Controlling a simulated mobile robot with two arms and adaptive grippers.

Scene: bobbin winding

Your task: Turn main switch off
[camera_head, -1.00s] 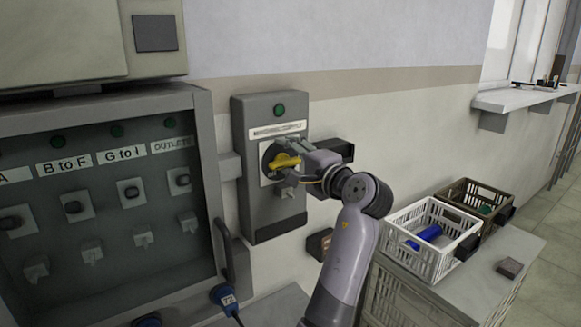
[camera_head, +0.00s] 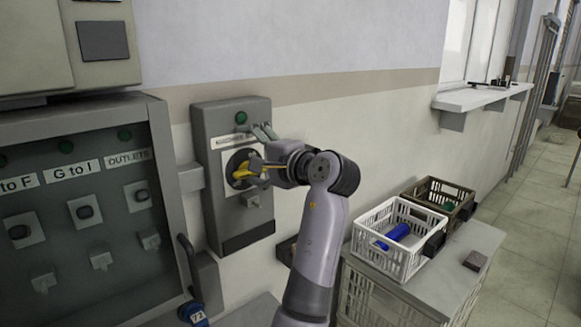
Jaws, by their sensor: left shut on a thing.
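The main switch is a yellow rotary handle (camera_head: 242,173) on a round black dial, on a grey wall box (camera_head: 225,222) with a green lamp (camera_head: 241,117) and a white label strip above it. My left gripper (camera_head: 260,163) reaches the box from the right and is shut on the yellow handle. Its fingers hide part of the handle and dial, so the handle's exact angle is hard to read. My right gripper is not in view.
A grey panel (camera_head: 160,130) with labelled switches stands left of the box. A white crate (camera_head: 372,262) with blue items and a brown crate (camera_head: 462,211) stand on a grey counter (camera_head: 415,292) at the right. A windowsill (camera_head: 470,100) juts out at the back right.

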